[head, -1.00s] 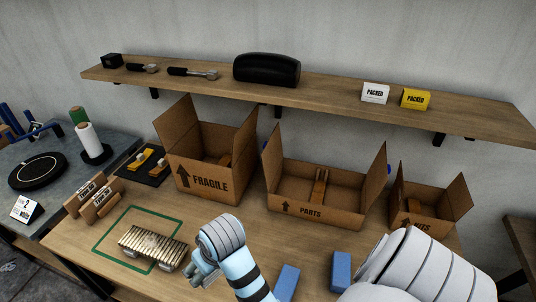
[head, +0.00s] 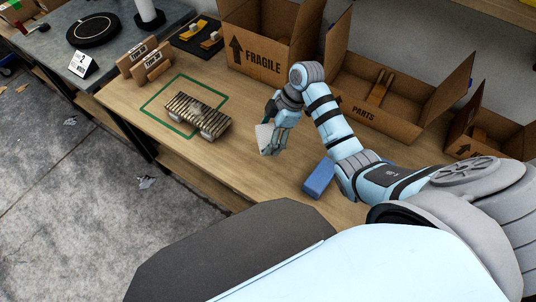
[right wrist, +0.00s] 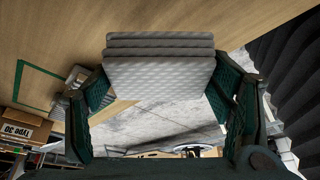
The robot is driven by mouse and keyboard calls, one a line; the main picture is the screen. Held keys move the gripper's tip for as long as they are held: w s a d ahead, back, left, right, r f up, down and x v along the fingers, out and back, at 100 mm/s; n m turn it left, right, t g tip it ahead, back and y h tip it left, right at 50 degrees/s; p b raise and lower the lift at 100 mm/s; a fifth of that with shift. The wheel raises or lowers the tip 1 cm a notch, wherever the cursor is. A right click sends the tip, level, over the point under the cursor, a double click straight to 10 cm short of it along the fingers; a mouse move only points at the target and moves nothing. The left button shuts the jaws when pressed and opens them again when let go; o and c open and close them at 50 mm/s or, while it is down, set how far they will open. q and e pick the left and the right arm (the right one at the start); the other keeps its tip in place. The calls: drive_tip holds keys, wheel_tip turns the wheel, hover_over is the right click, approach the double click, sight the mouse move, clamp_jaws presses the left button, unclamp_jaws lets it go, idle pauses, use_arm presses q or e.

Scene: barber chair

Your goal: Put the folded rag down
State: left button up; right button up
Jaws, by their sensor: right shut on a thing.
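The folded rag (head: 265,138) is a pale grey-white, quilted, layered pad. My right gripper (head: 276,138) is shut on it near the table's front edge, to the right of the ribbed metal part. In the right wrist view the rag (right wrist: 160,65) sits between the two dark green fingers (right wrist: 160,95), its folded layers facing the camera. Wood table shows behind it and grey floor below it. I cannot tell whether the rag touches the table. My left gripper is not in view.
A ribbed metal part (head: 194,112) lies partly over a green outline (head: 153,104) on the table (head: 235,158). A blue block (head: 318,178) lies beside my right forearm. Cardboard boxes marked FRAGILE (head: 262,62) and PARTS (head: 362,108) stand behind. Bare wood lies between part and gripper.

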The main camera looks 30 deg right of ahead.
sight(264, 158)
wheel_tip(264, 158, down, 9)
drive_tip(key=shift+f+b, duration=0.15)
drive_tip(key=shift+b, duration=0.85)
drive_tip(key=o, duration=1)
drive_tip(key=p+v, duration=0.3)
drive_tip(key=v, duration=0.9)
drive_tip(key=shift+d, duration=0.1)
